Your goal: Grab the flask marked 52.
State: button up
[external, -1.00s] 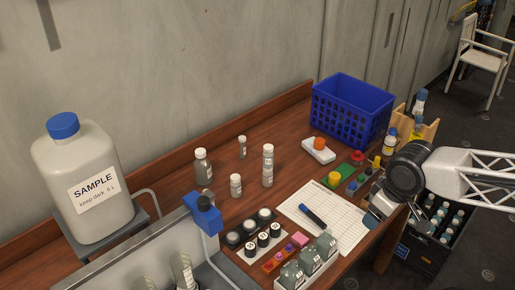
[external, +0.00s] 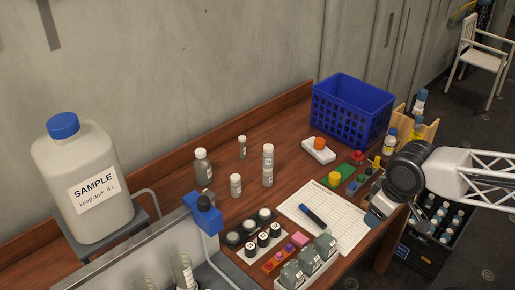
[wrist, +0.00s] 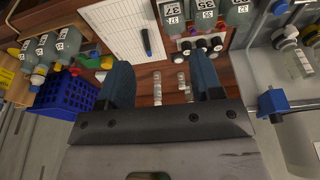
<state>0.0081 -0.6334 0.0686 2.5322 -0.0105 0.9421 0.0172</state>
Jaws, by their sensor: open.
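No number clearly reads 52 in these frames. In the wrist view several grey flasks with white number labels stand in a row at the top edge (wrist: 205,12), their digits small and turned. The same row shows in the external view as grey flasks (external: 308,262) in a white rack at the table's front. More labelled flasks (wrist: 65,42) show at the left of the wrist view, digits too small to tell. My gripper (wrist: 162,78) is open and empty, its two dark blue fingers apart. In the external view my gripper (external: 374,214) is over the table's right front edge.
A blue basket (external: 352,108) stands at the back right. A white gridded sheet (external: 335,223) with a dark blue marker (external: 312,214) lies mid-table. Several white-capped vials (external: 267,165) stand behind it. A big SAMPLE bottle (external: 80,180) is at left, and a dark crate (external: 408,247) is below right.

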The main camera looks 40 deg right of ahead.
jog(key=w+a+f+n+t, duration=0.1)
jog(key=w+f+t, duration=0.15)
jog(key=w, duration=1.15)
jog(key=w+f+n+t, duration=0.15)
jog(key=w+t, duration=0.25)
jog(key=w, duration=1)
jog(key=w+a+f+n+t+y, duration=0.2)
jog(key=w+a+f+y, duration=0.2)
jog(key=w+a+f, duration=0.2)
jog(key=w+a+f+n+t+y, duration=0.2)
jog(key=w+a+f+y, duration=0.3)
jog(key=w, duration=0.5)
jog(key=shift+w+a+f, duration=0.2)
jog(key=shift+a+f, duration=0.25)
jog(key=shift+w+n, duration=0.1)
jog(key=shift+n, duration=0.15)
jog(key=shift+x, duration=1.2)
